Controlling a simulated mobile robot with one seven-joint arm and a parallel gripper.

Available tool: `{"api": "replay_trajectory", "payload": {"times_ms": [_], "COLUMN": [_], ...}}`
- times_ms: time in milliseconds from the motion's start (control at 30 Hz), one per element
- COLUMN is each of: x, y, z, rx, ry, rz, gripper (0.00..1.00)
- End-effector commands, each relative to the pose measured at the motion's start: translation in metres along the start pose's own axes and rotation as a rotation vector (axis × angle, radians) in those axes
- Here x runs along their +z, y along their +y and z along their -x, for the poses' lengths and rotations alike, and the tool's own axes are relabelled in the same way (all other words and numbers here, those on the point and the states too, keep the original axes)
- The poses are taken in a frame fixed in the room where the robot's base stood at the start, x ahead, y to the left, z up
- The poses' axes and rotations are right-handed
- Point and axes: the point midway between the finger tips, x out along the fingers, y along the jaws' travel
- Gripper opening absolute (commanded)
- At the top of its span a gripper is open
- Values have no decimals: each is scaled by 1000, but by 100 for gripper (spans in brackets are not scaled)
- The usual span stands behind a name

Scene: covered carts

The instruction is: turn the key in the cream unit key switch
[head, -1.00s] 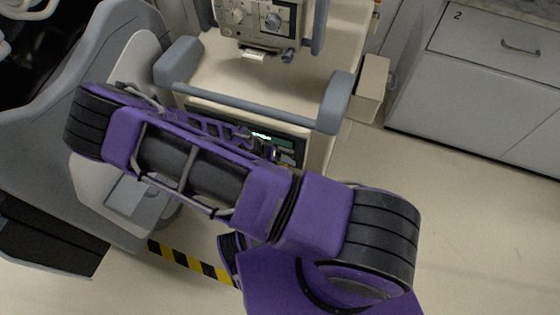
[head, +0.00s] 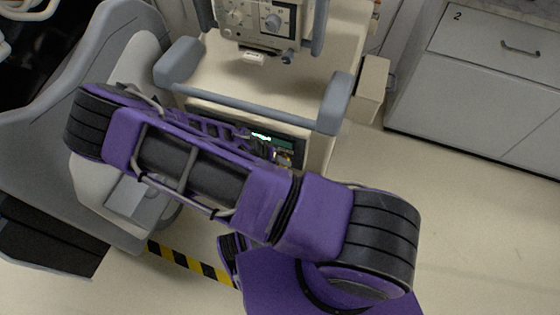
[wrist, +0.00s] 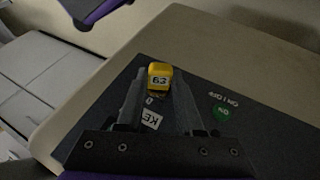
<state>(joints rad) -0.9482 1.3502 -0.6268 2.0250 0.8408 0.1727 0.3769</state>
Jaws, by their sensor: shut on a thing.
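The cream unit (head: 300,95) stands beyond my arm in the head view, with a dark front panel carrying a green-lit display (head: 261,137). In the wrist view, the key's yellow head (wrist: 159,76), marked 63, sits over the dark panel (wrist: 255,120). My gripper (wrist: 157,92) has a finger on each side of it and is shut on the key. The key switch under it is mostly hidden; a "0" mark and a partly covered "KE" label (wrist: 151,120) show beside it. In the head view my arm hides most of the gripper.
A green button (wrist: 222,113) with on/off lettering sits right of the key. A grey rail (head: 255,108) crosses the unit above the panel. A grey chair (head: 120,60) is at left, grey drawers (head: 480,80) at right. The floor at lower right is clear.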

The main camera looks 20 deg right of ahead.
Motion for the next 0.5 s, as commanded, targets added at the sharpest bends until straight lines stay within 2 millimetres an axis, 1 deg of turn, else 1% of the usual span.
{"api": "replay_trajectory", "payload": {"times_ms": [167, 500], "x": [0, 1], "y": [-1, -6], "z": [-1, -2], "rx": [9, 187], "ry": [1, -1], "rz": [8, 85], "gripper": [0, 0]}}
